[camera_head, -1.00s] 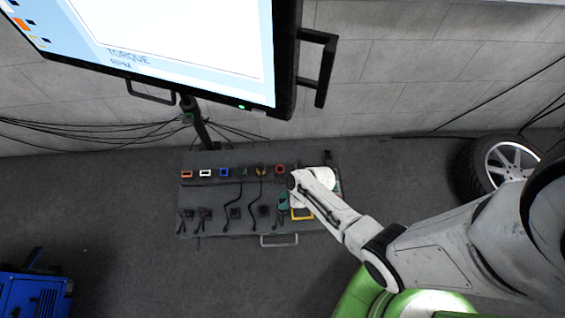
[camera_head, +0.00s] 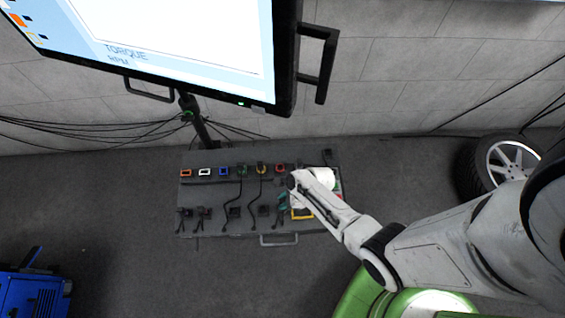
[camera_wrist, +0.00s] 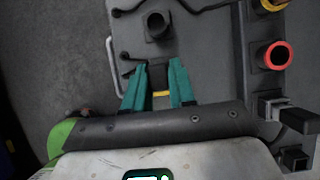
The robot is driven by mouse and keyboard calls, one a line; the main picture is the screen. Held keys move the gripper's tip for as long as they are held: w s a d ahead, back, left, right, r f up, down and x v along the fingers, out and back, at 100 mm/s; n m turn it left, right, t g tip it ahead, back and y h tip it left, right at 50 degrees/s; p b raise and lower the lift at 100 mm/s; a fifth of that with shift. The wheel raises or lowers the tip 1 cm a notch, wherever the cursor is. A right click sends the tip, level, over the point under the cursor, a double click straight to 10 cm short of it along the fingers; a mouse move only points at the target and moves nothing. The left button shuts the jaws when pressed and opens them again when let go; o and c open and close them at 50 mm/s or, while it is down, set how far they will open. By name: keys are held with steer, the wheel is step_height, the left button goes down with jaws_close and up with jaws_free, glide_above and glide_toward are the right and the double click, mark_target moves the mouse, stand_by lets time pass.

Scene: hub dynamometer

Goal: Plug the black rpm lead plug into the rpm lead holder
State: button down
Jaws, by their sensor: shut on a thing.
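My gripper (camera_wrist: 160,64) has two teal fingers pointing at the grey panel (camera_wrist: 210,45). In the head view my gripper (camera_head: 287,209) is low over the panel's right half, by its front row. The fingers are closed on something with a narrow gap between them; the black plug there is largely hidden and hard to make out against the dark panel. A small black piece with a lead (camera_wrist: 129,60) lies just left of the fingertips in the wrist view. A black square-based socket (camera_wrist: 156,24) stands beyond the fingertips. I cannot tell which holder is the rpm lead holder.
A red-ringed port (camera_wrist: 274,55) stands right of the fingers, with black boxes (camera_wrist: 295,158) nearby. A yellow frame (camera_head: 302,214) lies beside my gripper. Colored ports line the panel's back row; a handle (camera_head: 279,240) is at its front. A large screen (camera_head: 180,55) hangs above.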

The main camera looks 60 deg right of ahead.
steer(key=shift+f+b, duration=1.15)
steer(key=shift+f, duration=0.3)
steer(key=c, duration=0.8)
jaws_free()
steer(key=shift+c, duration=0.2)
steer(key=shift+r, duration=0.15)
steer(key=p+v, duration=0.2)
steer(key=v, duration=0.8)
steer(key=shift+r+p, duration=0.3)
steer(key=shift+s+d, duration=0.1)
